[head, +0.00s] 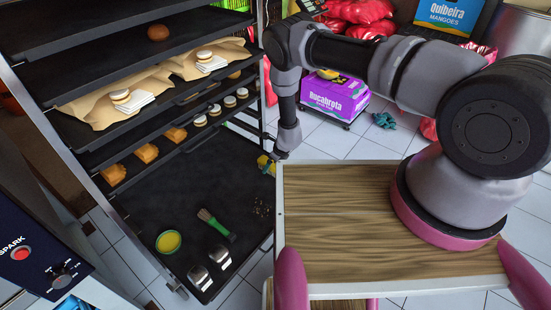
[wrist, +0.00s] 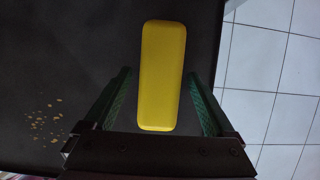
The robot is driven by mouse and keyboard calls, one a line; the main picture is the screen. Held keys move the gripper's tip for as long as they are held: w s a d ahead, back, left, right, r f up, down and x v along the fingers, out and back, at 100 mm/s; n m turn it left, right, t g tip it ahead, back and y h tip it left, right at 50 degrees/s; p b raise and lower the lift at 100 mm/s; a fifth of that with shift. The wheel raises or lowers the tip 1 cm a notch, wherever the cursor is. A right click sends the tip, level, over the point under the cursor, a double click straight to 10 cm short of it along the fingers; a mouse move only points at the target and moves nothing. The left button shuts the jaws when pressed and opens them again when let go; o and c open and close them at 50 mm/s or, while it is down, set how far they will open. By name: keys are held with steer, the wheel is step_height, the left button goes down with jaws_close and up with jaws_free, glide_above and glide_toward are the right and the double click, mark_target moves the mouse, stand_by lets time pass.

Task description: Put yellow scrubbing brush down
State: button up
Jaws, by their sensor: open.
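The yellow scrubbing brush (wrist: 162,45) shows in the wrist view as a long rounded yellow block over the black tray (wrist: 60,60). My gripper (wrist: 160,73) is open around it, one green finger on each side, with a gap between each finger and the brush. In the head view a bit of the yellow brush (head: 262,161) shows at my gripper (head: 268,166), by the right edge of the lowest black tray (head: 150,205). The brush looks to lie on this tray, but its underside is hidden.
The tray also holds a green-handled brush (head: 215,223), a yellow bowl (head: 168,242), two metal-topped items (head: 210,267) and scattered crumbs (head: 262,207). Rack shelves with baked goods rise above. A wooden-topped surface (head: 340,225) stands right of the tray.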

steer(key=v, duration=1)
steer(key=shift+d+r, duration=0.15)
steer(key=shift+r, duration=0.05)
steer(key=w+a+r+n+y, duration=0.1)
steer(key=w+r+n+y, duration=0.15)
steer(key=r, duration=1.45)
steer(key=w+a+r+n+y, duration=0.1)
steer(key=w+r+n+y, duration=0.2)
steer(key=r, duration=1.4)
steer(key=s+d+r+n, duration=0.3)
steer(key=r, duration=0.6)
steer(key=s+d+r+n, duration=0.2)
steer(key=d+r+n, duration=0.1)
steer(key=r, duration=0.5)
steer(key=s+d+r+n+t+h, duration=0.1)
steer(key=s+d+r+n+h, duration=0.1)
steer(key=s+d+r, duration=0.3)
steer(key=s+d+r+n+t+h, duration=0.2)
steer(key=s+d+r+n, duration=0.2)
steer(key=s, duration=0.7)
steer(key=s+d+r+n+t+h, duration=0.1)
steer(key=s+d+r+n+h, duration=0.2)
steer(key=s+d+r, duration=0.4)
steer(key=s+d+n, duration=0.1)
steer(key=d, duration=0.2)
steer(key=shift+s+d+r, duration=0.15)
steer(key=shift+s+d, duration=0.05)
steer(key=shift+s, duration=0.2)
